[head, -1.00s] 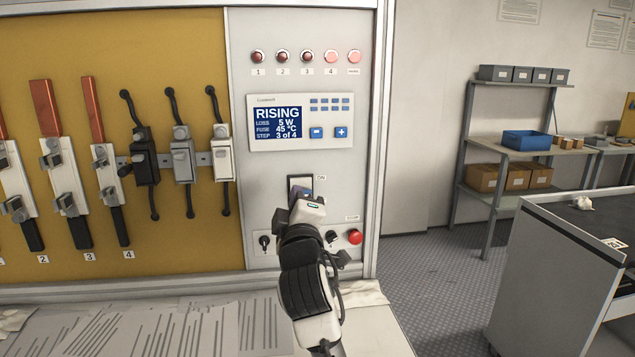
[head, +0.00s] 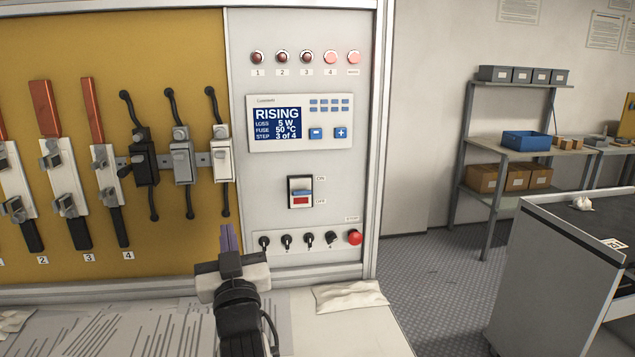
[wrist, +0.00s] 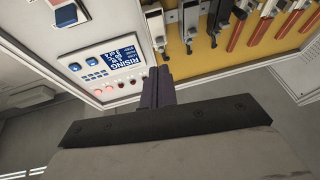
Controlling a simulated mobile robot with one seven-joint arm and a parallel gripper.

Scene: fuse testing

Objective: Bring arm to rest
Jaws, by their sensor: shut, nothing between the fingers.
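My gripper (head: 229,238) is in front of the lower left part of the grey control panel (head: 240,60), low over the bench. Its fingers are together with nothing between them and point up toward the panel. In the wrist view the shut fingers (wrist: 158,88) show against the panel and the yellow board. The power switch (head: 301,191), with a red lower part, is fully visible and apart from my gripper. The display (head: 277,122) reads RISING, 5 W, 50 °C, step 3 of 4.
A row of black knobs (head: 287,242) and a red button (head: 355,237) sit right of my gripper. Fuse holders (head: 183,160) hang on the yellow board (head: 150,50). A white cloth (head: 350,296) and papers lie on the bench. A grey cart (head: 555,270) stands at right.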

